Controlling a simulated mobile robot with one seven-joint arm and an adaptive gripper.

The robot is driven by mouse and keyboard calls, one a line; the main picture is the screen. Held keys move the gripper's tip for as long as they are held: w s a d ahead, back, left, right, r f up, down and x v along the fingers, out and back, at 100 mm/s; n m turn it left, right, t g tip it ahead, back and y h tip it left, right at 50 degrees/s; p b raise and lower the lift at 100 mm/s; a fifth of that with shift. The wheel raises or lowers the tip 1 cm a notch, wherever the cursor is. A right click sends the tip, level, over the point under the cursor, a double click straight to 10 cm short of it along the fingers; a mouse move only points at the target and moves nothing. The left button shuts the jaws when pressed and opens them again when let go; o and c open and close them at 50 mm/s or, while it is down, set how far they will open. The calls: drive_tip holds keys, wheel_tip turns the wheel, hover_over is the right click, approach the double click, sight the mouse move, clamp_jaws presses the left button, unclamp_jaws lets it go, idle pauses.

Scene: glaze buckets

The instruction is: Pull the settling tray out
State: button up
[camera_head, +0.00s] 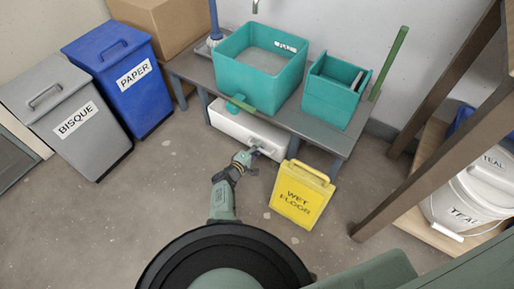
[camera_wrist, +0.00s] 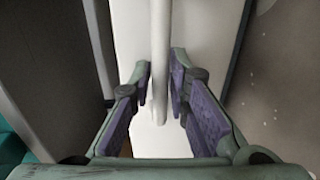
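The settling tray appears to be the long white bin (camera_head: 232,121) under the grey bench. Its white front (camera_wrist: 205,35) fills the middle of the wrist view. A white bar-like handle (camera_wrist: 160,60) runs along that front. My gripper (camera_head: 257,152) is at the tray's front, low under the bench edge. In the wrist view my gripper (camera_wrist: 161,85) has its purple-padded fingers on either side of the bar, with narrow gaps showing. It looks open around the bar; firm contact is not visible. The tray's rear is hidden under the bench.
A yellow wet floor sign (camera_head: 301,194) stands close right of my gripper. Teal tubs (camera_head: 262,85) sit on the bench (camera_head: 300,122). Grey bisque (camera_head: 70,120) and blue paper (camera_head: 120,80) bins stand left. A wooden shelf (camera_head: 430,150) with white buckets is right. Floor left of my arm is clear.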

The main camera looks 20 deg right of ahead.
clamp_jaws()
drive_tip(key=shift+a, duration=0.1)
idle(0.4)
drive_tip(key=f+p+v, duration=0.3)
drive_tip(key=p+v, duration=0.3)
drive_tip(key=v, duration=0.9)
drive_tip(key=shift+s+a+p, duration=0.25)
drive_tip(key=shift+a+p, duration=0.1)
drive_tip(key=shift+o, duration=2.2)
unclamp_jaws()
drive_tip(key=shift+f, duration=0.1)
drive_tip(key=shift+d, duration=0.1)
